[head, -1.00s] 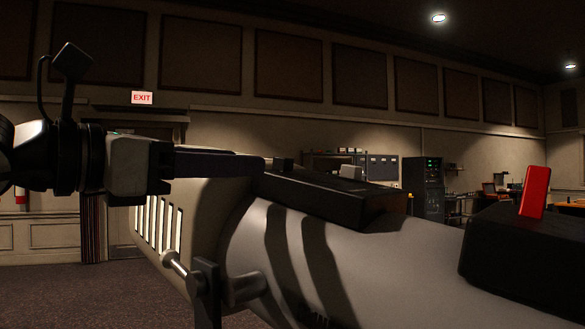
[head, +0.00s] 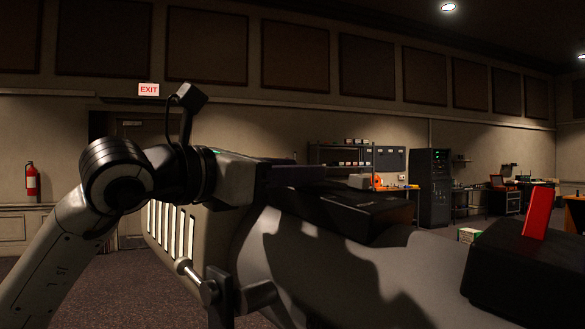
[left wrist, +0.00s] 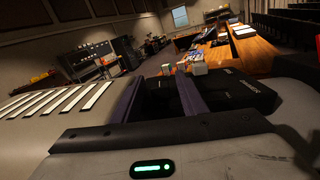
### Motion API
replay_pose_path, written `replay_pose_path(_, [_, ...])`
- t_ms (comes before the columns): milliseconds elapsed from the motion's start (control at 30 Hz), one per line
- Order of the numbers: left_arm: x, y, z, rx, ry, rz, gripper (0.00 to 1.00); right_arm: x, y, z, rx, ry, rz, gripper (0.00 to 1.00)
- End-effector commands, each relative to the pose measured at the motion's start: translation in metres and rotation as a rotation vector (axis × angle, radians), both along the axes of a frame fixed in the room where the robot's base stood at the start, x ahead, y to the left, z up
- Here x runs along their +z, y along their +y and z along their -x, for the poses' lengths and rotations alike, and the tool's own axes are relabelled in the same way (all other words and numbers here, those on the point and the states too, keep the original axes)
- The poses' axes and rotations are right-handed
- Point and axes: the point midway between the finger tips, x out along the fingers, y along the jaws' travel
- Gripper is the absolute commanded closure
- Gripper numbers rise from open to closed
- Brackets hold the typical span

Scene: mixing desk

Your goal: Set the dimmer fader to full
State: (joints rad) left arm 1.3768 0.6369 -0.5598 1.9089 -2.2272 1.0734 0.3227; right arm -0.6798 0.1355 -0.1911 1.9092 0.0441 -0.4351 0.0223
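A long black box (head: 385,218), lying on a large grey rounded housing (head: 285,255), has a pale block-like knob (head: 360,181) on top; I take it for the dimmer fader. White lettering that looks like "DIMMER" marks the black box in the left wrist view (left wrist: 238,84). My left gripper (head: 335,172) reaches in from the left above the box, its tips close to the knob. Its two dark fingers (left wrist: 158,78) stand apart in the left wrist view, with nothing clearly held between them. Whether they touch the knob cannot be told. My right gripper is not in view.
A red lever (head: 538,212) stands on another black box (head: 510,270) at the right. A metal rod and bracket (head: 215,290) stick out from the housing's near side. A wooden desk (left wrist: 245,52) lies beyond in the left wrist view. Racks (head: 431,185) stand far back.

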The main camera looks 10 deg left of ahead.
Motion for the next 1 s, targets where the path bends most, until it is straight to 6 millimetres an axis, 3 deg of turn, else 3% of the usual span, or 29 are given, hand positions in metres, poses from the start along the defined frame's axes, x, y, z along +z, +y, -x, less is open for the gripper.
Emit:
replay_pose_path(33, [0.000,0.000,0.000,0.000,0.000,0.000,0.63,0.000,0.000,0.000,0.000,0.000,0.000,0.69])
replay_pose_path(267, [0.000,0.000,0.000,0.000,0.000,0.000,1.00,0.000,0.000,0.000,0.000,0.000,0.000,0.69])
replay_pose_path(500, [-0.002,-0.005,0.003,-0.003,0.000,-0.001,1.00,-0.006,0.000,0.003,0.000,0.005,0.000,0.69])
replay_pose_path(800, [-0.016,-0.062,0.039,-0.008,-0.005,-0.002,1.00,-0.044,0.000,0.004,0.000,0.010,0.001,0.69])
replay_pose_path(1000, [-0.015,-0.079,0.051,-0.002,-0.003,0.001,1.00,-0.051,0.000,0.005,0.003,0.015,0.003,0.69])
